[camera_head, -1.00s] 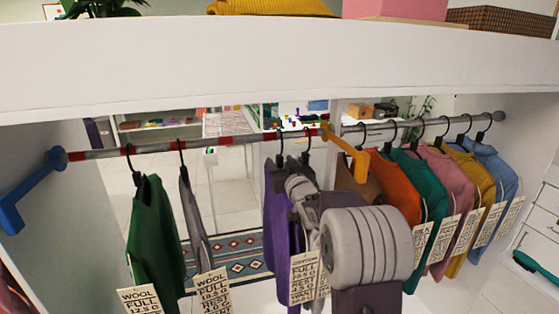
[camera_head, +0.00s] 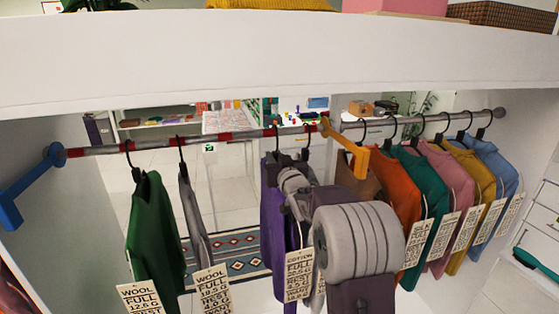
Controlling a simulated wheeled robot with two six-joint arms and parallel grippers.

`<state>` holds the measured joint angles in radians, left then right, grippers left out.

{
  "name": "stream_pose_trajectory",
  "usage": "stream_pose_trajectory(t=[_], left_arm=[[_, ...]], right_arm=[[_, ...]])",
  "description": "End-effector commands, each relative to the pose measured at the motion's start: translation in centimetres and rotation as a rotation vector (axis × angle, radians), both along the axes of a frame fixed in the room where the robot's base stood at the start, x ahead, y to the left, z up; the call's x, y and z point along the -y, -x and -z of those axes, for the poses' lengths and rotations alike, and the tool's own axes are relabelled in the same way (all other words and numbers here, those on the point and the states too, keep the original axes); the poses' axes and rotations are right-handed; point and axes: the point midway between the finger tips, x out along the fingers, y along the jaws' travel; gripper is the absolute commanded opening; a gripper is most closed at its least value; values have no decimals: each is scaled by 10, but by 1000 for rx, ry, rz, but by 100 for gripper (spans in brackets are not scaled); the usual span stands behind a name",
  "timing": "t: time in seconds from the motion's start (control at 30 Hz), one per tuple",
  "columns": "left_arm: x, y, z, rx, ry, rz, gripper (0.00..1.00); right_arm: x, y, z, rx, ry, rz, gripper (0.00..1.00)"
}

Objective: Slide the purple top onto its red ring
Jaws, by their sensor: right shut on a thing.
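The purple top (camera_head: 272,212) hangs from a dark hook on the grey rod (camera_head: 200,140) near the middle, with its paper tag (camera_head: 299,277) at the front. Red bands mark the rod. One red ring (camera_head: 224,135) is bare, left of the purple top, and another red band (camera_head: 268,132) is close to its hook. My right gripper (camera_head: 288,183) is shut at the purple top's upper right side; my arm hides its fingertips and exact hold. A greyish-purple garment (camera_head: 325,197) hangs just right, partly behind my arm. My left gripper is out of view.
A green top (camera_head: 155,235) and a grey top (camera_head: 193,215) hang further left. Orange (camera_head: 395,190), teal (camera_head: 428,185) and several other tops hang at right, beyond an orange bracket (camera_head: 345,150). A blue bracket (camera_head: 35,185) holds the left end. The rod between grey and purple tops is clear.

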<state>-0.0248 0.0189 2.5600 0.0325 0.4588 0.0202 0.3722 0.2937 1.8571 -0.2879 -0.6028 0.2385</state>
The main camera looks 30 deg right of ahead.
Motion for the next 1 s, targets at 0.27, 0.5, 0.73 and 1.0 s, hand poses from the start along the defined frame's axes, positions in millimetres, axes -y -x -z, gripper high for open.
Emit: stream_pose_trajectory(t=[0.27,0.5,0.73,1.0], left_arm=[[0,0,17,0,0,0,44],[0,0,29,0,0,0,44],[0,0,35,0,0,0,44],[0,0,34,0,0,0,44]], right_arm=[[-23,-5,2,3,0,-2,0],[-42,-10,2,2,-1,-4,0],[-59,-14,0,3,0,-2,0],[-81,-19,-2,1,-1,-5,0]])
